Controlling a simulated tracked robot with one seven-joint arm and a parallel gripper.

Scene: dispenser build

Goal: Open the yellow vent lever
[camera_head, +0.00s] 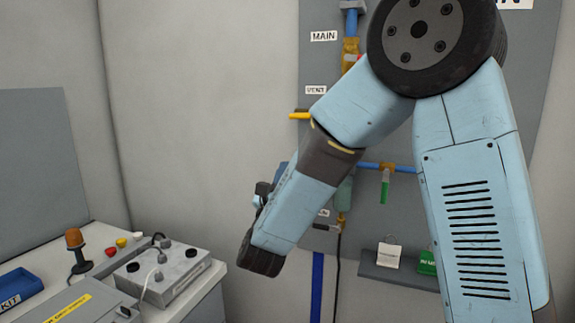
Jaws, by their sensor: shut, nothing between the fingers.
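The yellow vent lever (300,115) sticks out to the left, roughly level, below the VENT label (316,90) on the grey panel (322,65). Its right end and the valve body are hidden behind my arm. My gripper (262,192) is mostly hidden behind my forearm. Only small dark parts show at the forearm's left edge, below and left of the lever. It appears shut and empty, apart from the lever in this view.
A MAIN valve (350,50) is above the lever. A green handle (385,188) hangs from a blue pipe (370,165). A bench (105,238) with a grey box (163,275) and beacon (77,250) stands left.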

